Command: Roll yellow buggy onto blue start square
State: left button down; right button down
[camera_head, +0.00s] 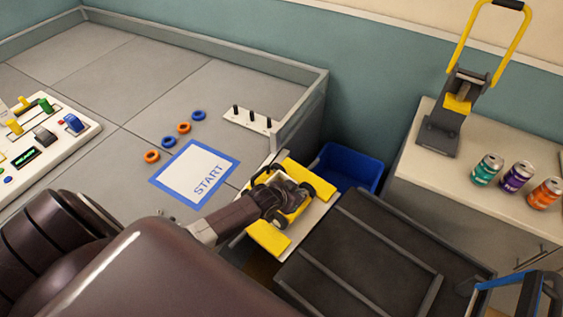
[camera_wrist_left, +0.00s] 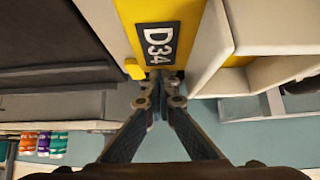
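The yellow buggy (camera_head: 301,209) with dark wheels sits on a narrow pale platform with yellow ends, between the grey floor arena and a dark cart. The blue-bordered start square (camera_head: 233,163), white inside and marked START, lies flat on the arena floor to its left. My left gripper (camera_head: 293,196) is over the buggy and hides part of it. In the left wrist view its fingers (camera_wrist_left: 161,88) converge with tips nearly together, by a yellow surface marked D34; I cannot tell whether something is between them. My right gripper cannot be made out.
The arena's raised wall (camera_head: 302,112) runs behind. Orange and blue rings (camera_head: 184,128) lie beyond the square. A control panel (camera_head: 40,140) is at left. The dark ribbed cart (camera_head: 365,250), a blue bin (camera_head: 345,168) and a counter with cans (camera_head: 516,178) are at right.

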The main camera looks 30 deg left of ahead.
aim_at(267, 175)
pick_arm(q)
jog(key=shift+w+a+f+b, duration=0.15)
jog(key=shift+a+b, duration=0.3)
jog(key=shift+a, duration=1.7)
jog(key=shift+w+a+f+b, duration=0.1)
jog(key=shift+a+b, duration=0.45)
jog(key=shift+a, duration=0.9)
jog(key=shift+w+a+b, duration=0.15)
jog(key=shift+a+b, duration=0.65)
jog(key=shift+a, duration=0.65)
jog(key=shift+w+a+f+b, duration=0.1)
jog(key=shift+w+a+b, duration=0.05)
jog(key=shift+a+b, duration=0.9)
jog(key=shift+w+a+f+b, duration=0.1)
jog(key=shift+a+b, duration=0.7)
jog(key=shift+a, duration=0.45)
jog(key=shift+a+r+b, duration=0.2)
jog(key=shift+a+b, duration=0.15)
jog(key=shift+a, duration=0.2)
